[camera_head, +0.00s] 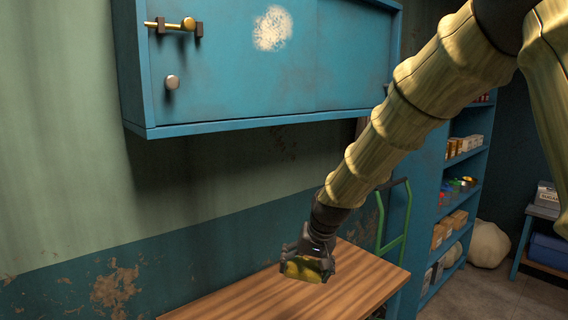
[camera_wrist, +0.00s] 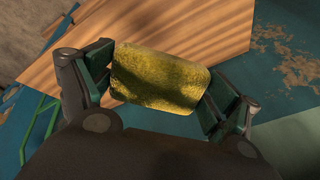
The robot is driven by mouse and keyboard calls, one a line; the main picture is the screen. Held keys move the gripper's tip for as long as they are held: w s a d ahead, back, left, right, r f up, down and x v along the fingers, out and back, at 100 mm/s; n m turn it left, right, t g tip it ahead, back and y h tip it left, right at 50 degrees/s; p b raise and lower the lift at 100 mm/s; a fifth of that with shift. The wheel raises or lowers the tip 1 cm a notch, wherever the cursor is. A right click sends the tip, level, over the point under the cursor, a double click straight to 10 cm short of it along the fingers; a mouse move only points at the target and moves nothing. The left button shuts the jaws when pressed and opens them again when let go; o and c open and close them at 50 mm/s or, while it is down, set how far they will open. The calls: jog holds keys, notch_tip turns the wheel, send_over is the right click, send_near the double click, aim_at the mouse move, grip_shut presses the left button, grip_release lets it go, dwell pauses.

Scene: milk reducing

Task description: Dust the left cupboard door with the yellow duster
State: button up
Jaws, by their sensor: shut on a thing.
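The blue cupboard hangs on the wall at the top of the head view. Its left door (camera_head: 225,75) has a brass bolt (camera_head: 172,25), a round knob (camera_head: 172,82) and a pale dusty patch (camera_head: 272,29). My gripper (camera_head: 308,262) is low, over the wooden tabletop and well below the cupboard. It is shut on the yellow duster (camera_head: 304,270). In the wrist view the duster (camera_wrist: 160,78) sits between the two fingers, with the tabletop beyond it. I cannot tell whether the duster touches the tabletop.
The wooden tabletop (camera_head: 245,303) is bare around my gripper. Behind it stands a green metal frame (camera_head: 405,215). Blue shelves (camera_head: 460,205) with boxes, a pale sack (camera_head: 489,244) and a small blue table (camera_head: 545,212) are at the right. The wall below the cupboard is clear.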

aim_at(275, 36)
jog(key=w+a+r+t+y+p, duration=0.2)
jog(key=r, duration=0.7)
jog(key=w+a+r+n+t+y+p, duration=0.1)
jog(key=a+r+t+y, duration=0.15)
jog(key=r, duration=0.65)
jog(key=w+a+r+t+y+p, duration=0.1)
jog(key=w+a+r+t+p, duration=0.1)
jog(key=r, duration=0.7)
jog(key=s+r+t+y+p, duration=0.1)
jog(key=s+r+t+p, duration=0.1)
jog(key=r, duration=1.4)
jog(key=s+r+t+y+p, duration=0.2)
jog(key=r, duration=1.3)
jog(key=shift+d+p+x, duration=0.2)
jog(key=shift+p+x, duration=0.7)
jog(key=shift+x, duration=2.05)
jog(key=shift+x, duration=1.05)
jog(key=shift+w+d, duration=0.1)
jog(key=shift+d, duration=0.05)
jog(key=shift+w+d+b, duration=0.25)
jog(key=shift+w+d, duration=0.2)
jog(key=shift+d, duration=0.25)
jog(key=shift+w+d+b, duration=0.25)
jog(key=shift+w+d, duration=0.2)
jog(key=shift+d, duration=0.25)
jog(key=shift+w+d, duration=0.8)
jog(key=shift+d, duration=0.1)
jog(key=shift+w+d+b, duration=0.3)
jog(key=shift+w+d, duration=0.05)
jog(key=shift+d, duration=0.15)
